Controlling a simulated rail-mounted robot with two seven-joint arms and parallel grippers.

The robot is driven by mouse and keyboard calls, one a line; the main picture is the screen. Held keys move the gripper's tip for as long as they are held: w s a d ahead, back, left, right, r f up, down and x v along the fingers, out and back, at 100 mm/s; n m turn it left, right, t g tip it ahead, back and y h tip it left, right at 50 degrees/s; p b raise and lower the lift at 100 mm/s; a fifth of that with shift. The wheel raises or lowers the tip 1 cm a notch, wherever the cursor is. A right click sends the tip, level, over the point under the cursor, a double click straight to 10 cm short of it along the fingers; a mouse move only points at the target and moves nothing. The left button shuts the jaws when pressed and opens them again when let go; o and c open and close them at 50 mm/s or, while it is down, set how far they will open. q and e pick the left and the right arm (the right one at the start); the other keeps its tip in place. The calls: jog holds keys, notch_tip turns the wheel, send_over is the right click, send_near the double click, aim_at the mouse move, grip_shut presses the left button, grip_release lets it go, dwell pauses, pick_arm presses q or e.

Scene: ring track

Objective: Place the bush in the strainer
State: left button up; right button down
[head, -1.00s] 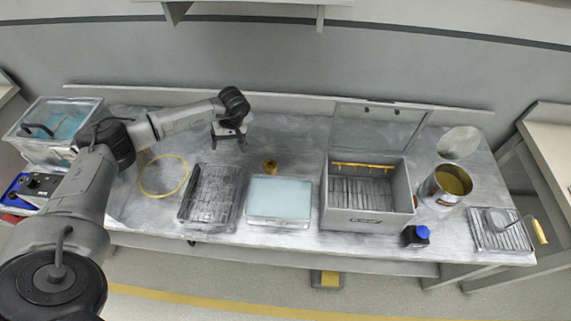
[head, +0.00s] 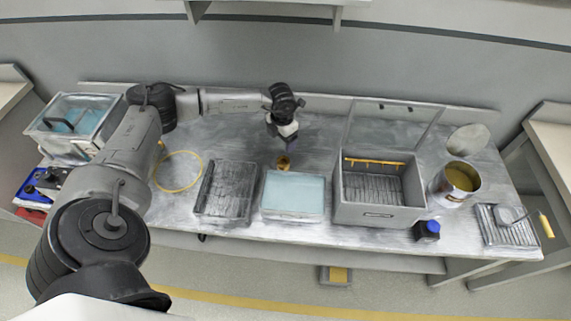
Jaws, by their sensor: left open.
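The bush (head: 283,163) is a small brass-coloured piece standing on the grey table, behind the pale blue-topped box. My left gripper (head: 291,146) is open and empty, pointing down just above and slightly behind the bush; I cannot tell the exact gap between them. My right gripper is not in view.
A dark wire rack (head: 226,191) and the pale blue-topped box (head: 293,193) stand in front. A grey bin with raised lid (head: 378,214), an open can (head: 455,184) and a blue-capped bottle (head: 427,231) stand between bush and strainer. A yellow ring (head: 178,171) lies left.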

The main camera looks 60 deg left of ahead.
aim_at(283, 161)
pick_arm(q)
notch_tip(283, 161, down, 9)
jog(key=n, duration=0.1)
jog(key=n+b, duration=0.1)
jog(key=n, duration=0.1)
jog(key=shift+r+n, duration=0.2)
jog(key=shift+n, duration=0.1)
jog(key=shift+w+d+f+b, duration=0.1)
jog(key=shift+f+b, duration=0.25)
jog(key=shift+f, duration=1)
jog(key=shift+d+f+b, duration=0.1)
jog(key=shift+f+b, duration=0.25)
jog(key=shift+f, duration=0.95)
jog(key=shift+a, duration=0.1)
jog(key=shift+c, duration=0.3)
